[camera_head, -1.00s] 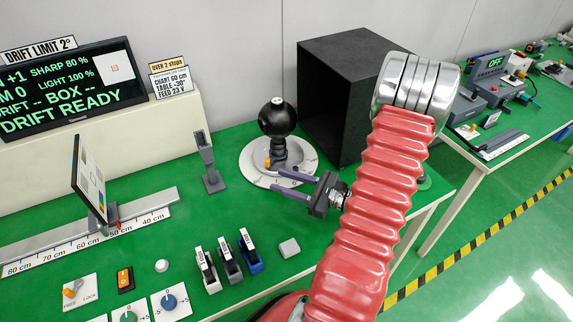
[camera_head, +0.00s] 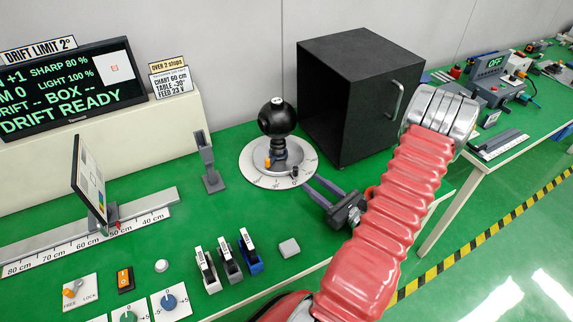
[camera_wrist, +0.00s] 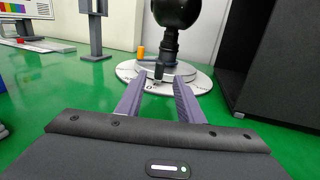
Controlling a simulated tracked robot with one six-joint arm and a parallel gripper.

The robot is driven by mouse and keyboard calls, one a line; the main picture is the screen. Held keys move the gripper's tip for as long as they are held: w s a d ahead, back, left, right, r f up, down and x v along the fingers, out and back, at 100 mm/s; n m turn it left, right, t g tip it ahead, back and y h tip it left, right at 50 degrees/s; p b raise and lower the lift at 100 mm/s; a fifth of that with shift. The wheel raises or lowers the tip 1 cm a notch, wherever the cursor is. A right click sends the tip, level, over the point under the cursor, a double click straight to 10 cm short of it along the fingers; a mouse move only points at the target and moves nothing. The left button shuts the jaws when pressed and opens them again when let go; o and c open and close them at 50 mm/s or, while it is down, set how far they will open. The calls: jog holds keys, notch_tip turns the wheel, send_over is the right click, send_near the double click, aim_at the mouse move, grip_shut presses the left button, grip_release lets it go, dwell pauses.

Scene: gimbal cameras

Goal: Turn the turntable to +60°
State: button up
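The turntable (camera_head: 252,178) is a white disc with degree marks on the green table. A black ball-shaped gimbal camera (camera_head: 278,118) stands on it. A small dark peg (camera_head: 295,171) stands near the disc's front edge, and an orange knob (camera_head: 267,161) sits left of the column. My gripper (camera_head: 314,188) is open and empty, just in front and to the right of the disc. In the wrist view the open gripper (camera_wrist: 157,88) points at the disc (camera_wrist: 200,82). The peg (camera_wrist: 158,74) appears ahead, between the finger lines; I cannot tell the exact gap.
A large black box (camera_head: 350,95) with a handle stands close behind and right of the turntable. A grey post (camera_head: 209,165) stands to the left. A screen (camera_head: 70,85) reads DRIFT READY.

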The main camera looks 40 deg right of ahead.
aim_at(287, 168)
jog(key=w, duration=1.3)
jog(key=shift+w+d, duration=0.2)
jog(key=shift+d, duration=0.05)
jog(key=shift+c, duration=0.4)
grip_shut()
